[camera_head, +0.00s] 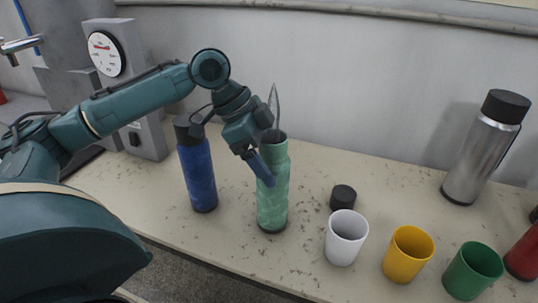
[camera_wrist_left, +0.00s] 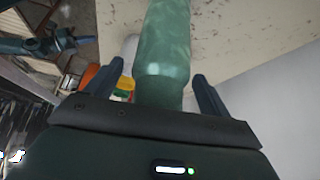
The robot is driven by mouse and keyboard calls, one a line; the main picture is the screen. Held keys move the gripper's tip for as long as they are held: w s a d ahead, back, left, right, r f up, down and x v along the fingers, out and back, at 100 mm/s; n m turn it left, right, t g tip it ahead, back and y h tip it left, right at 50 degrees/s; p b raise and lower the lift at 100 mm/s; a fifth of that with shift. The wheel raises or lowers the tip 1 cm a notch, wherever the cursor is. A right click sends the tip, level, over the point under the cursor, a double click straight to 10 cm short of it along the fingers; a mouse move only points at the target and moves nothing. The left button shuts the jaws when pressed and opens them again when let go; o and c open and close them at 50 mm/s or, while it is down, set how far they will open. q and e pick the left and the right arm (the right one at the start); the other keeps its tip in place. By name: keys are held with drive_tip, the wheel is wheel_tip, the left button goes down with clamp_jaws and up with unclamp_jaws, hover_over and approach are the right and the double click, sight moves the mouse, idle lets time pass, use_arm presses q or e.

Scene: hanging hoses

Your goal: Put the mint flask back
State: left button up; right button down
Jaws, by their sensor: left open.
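In the left wrist view the mint flask (camera_wrist_left: 163,50) lies between the two spread fingers of the left gripper (camera_wrist_left: 203,92), with a gap visible on either side. A black cap (camera_head: 343,197) lies on the counter to the right of the flask. My right gripper cannot be made out clearly.
A blue bottle (camera_head: 197,172) stands close on the left. White (camera_head: 346,238), yellow (camera_head: 408,254) and green (camera_head: 472,271) cups stand at the front right. A steel bottle (camera_head: 482,150) stands by the back wall. A dial gauge (camera_head: 105,53) is at the back left.

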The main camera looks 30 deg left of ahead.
use_arm(q)
drive_tip(key=v, duration=1.2)
use_arm(e)
drive_tip(key=shift+s+d+f, duration=0.1)
drive_tip(key=shift+d, duration=0.1)
